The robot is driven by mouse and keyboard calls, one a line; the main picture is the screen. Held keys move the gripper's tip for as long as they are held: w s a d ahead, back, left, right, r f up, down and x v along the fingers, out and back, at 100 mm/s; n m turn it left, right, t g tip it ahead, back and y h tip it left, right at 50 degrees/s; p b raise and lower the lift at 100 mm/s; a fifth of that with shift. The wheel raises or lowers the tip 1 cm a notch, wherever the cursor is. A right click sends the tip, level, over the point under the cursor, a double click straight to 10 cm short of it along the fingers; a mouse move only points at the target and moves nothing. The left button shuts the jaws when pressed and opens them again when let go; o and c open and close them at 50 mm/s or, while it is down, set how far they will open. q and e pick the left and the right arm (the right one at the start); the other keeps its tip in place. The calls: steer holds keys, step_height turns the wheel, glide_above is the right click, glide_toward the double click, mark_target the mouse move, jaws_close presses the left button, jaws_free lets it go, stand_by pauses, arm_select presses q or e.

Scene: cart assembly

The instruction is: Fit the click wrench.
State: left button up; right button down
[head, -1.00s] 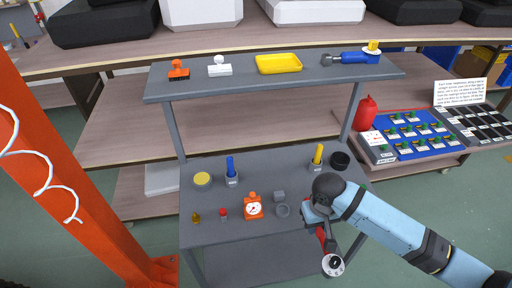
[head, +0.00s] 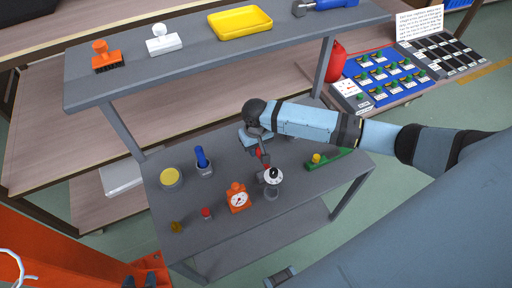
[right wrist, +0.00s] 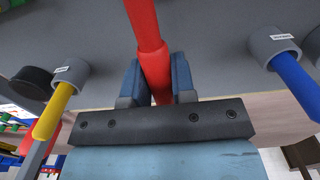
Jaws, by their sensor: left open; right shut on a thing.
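The click wrench (head: 273,176) has a red handle and a round black-and-white head. My right gripper (head: 262,152) is shut on its handle over the middle of the grey cart's lower shelf. The red handle (right wrist: 148,45) runs between both fingers in the right wrist view; the head is out of that view. In the head view the wrench head hangs just behind a small grey ring (head: 271,194); I cannot tell whether they touch.
On the shelf stand an orange dial gauge (head: 238,198), a blue-handled tool in a holder (head: 202,162), a yellow disc (head: 171,178), and a small red-topped part (head: 207,212). The upper shelf holds a yellow tray (head: 240,22). An orange post (head: 50,255) stands at left.

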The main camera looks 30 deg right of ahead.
steer(key=shift+r+p, duration=0.1)
steer(key=shift+p, duration=0.75)
step_height(320, 180, down, 3)
steer(key=shift+b, duration=0.6)
steer(key=shift+w+f, duration=0.1)
steer(key=shift+f, duration=0.85)
arm_select(q)
steer(key=shift+w+a, duration=0.15)
steer(key=shift+w, duration=0.15)
steer(key=shift+r, duration=0.1)
arm_select(e)
steer(key=shift+r+p, duration=0.15)
steer(key=shift+p, duration=0.15)
arm_select(q)
steer(key=shift+r, duration=0.7)
